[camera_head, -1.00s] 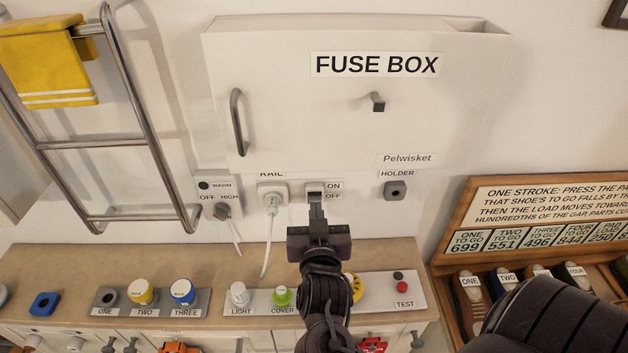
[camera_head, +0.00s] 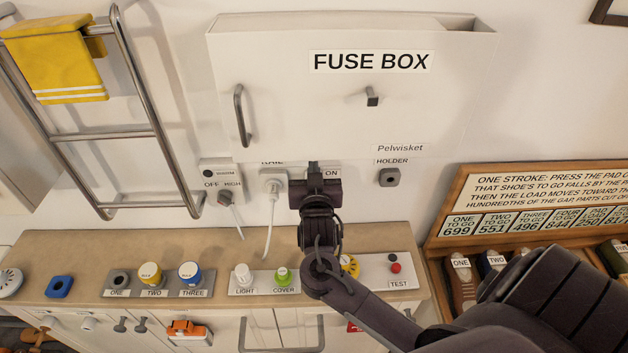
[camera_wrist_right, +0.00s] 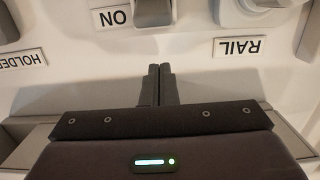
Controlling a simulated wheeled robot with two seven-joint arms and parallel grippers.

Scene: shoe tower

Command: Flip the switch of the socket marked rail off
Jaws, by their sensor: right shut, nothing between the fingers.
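The socket marked rail (camera_head: 273,180) is white, with a white plug and cord in it, below the fuse box in the head view. Its RAIL label (camera_wrist_right: 239,47) reads upside down in the right wrist view. The switch (camera_wrist_right: 153,12) is a grey block at that view's top edge, beside the ON label (camera_wrist_right: 111,17). My right gripper (camera_head: 314,167) is shut and empty in front of the switch and hides most of it in the head view. Its fingertips (camera_wrist_right: 159,70) point towards the switch.
The fuse box (camera_head: 350,105) juts out just above. The counter (camera_head: 215,240) below carries several knobs and buttons. A towel rail (camera_head: 158,130) stands at the left.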

